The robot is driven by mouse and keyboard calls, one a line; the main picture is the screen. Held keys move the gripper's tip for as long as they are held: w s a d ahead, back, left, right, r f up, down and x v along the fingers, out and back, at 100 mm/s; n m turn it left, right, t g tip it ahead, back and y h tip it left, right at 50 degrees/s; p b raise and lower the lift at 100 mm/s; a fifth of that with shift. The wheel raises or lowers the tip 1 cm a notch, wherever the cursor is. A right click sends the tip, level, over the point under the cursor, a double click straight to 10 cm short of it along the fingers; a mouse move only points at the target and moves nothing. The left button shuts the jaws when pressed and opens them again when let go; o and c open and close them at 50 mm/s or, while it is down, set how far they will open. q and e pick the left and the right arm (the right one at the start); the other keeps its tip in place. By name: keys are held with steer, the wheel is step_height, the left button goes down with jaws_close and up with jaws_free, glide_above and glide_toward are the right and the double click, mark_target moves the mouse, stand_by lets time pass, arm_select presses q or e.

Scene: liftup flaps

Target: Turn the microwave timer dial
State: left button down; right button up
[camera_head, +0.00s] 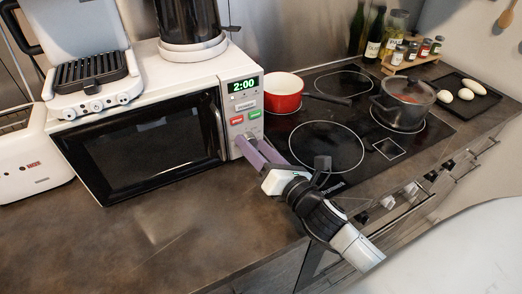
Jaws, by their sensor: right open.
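The white microwave (147,128) stands on the brown counter with its dark door closed. Its green display (243,85) reads 2:00, above a red and a green button on the control panel. My right gripper (247,143) comes in from the lower right, its purple fingers at the lower part of the panel, where they cover the timer dial. The dial is hidden, so I cannot tell whether the fingers touch it. The right gripper is open. My left gripper does not show.
A toaster (27,160) is at the left. A red pan (283,93) and a grey pot (403,103) are on the black cooktop. The front counter (170,240) is clear.

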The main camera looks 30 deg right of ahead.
steer(key=s+b, duration=0.1)
steer(key=s, duration=0.8)
steer(key=shift+s+d+b, duration=0.1)
steer(key=shift+d+b, duration=0.1)
steer(key=shift+b, duration=0.1)
steer(key=shift+s+r, duration=0.15)
steer(key=shift+s, duration=0.35)
